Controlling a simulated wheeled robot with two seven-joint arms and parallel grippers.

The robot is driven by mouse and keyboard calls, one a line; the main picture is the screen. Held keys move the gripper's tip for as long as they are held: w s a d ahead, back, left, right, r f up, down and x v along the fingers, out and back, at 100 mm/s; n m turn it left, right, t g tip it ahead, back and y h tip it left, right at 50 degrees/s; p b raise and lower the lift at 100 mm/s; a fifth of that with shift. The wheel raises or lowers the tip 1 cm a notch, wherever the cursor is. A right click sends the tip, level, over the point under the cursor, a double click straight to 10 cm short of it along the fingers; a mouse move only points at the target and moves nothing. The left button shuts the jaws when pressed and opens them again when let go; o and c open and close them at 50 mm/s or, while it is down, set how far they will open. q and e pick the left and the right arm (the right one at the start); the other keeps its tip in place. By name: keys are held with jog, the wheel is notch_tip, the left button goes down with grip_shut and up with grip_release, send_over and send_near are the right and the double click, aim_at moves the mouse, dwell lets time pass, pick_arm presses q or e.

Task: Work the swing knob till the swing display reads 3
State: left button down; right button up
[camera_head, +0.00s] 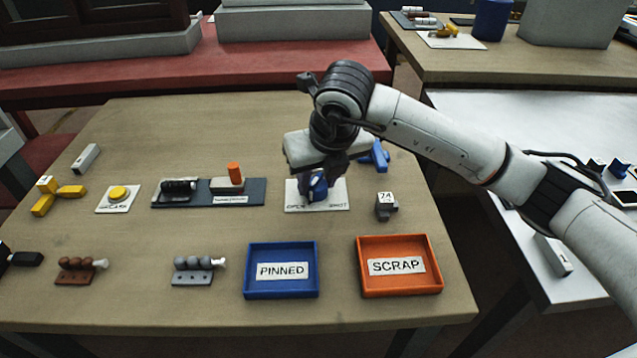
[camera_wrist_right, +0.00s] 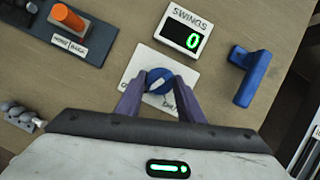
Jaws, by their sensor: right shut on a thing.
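The swing knob (camera_wrist_right: 158,80) is a round blue dial with a white mark, on a white plate (camera_wrist_right: 133,72). My right gripper (camera_wrist_right: 158,88) is shut on it, one dark finger on each side. In the head view the gripper (camera_head: 317,190) comes down from above over the knob and hides part of it and of the plate (camera_head: 335,200). The swing display (camera_wrist_right: 184,32) is a white box labelled SWINGS just beyond the plate in the wrist view. It reads a green 0. My arm hides the display in the head view. My left gripper is not in view.
A blue handle-like piece (camera_wrist_right: 250,75) lies right of the plate. A dark base with an orange lever (camera_head: 236,173) stands to the left. A grey block marked 74 (camera_head: 386,206), a blue PINNED tray (camera_head: 281,292) and an orange SCRAP tray (camera_head: 400,288) are nearby.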

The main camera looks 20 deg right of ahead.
jog(key=shift+a+m+h+b, duration=0.1)
jog(key=shift+m+h+b, duration=0.55)
jog(key=shift+m, duration=1.05)
jog(key=o, duration=1.1)
jog(key=shift+c, duration=0.2)
jog(key=v, duration=1)
jog(key=shift+r+p, duration=0.2)
jog(key=shift+p, duration=0.25)
jog(key=shift+w+a, duration=0.1)
jog(key=shift+a, duration=0.05)
